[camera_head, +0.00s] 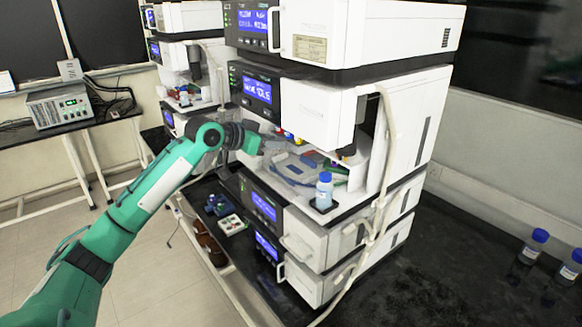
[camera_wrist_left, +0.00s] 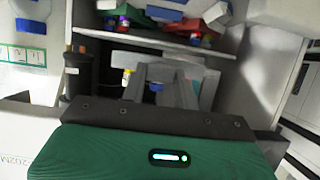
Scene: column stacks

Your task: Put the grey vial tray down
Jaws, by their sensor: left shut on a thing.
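My left gripper (camera_head: 262,146) reaches from the left into the open bay of the near column stack (camera_head: 318,112). It is shut on the grey vial tray (camera_head: 284,158), which is inside the bay and partly hidden by the gripper and the stack. In the left wrist view the gripper fingers (camera_wrist_left: 160,92) point away into the bay, with the grey tray (camera_wrist_left: 165,64) at their tips. Small coloured caps show around the fingers. I cannot tell whether the tray touches the surface below it. My right gripper is not in view.
A blue-capped bottle (camera_head: 324,190) stands at the bay's front right corner. A pale tube (camera_head: 386,150) hangs down the stack's front. Blue-capped bottles (camera_head: 533,246) stand on the dark bench (camera_head: 440,285) at right. A second stack (camera_head: 188,62) stands behind.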

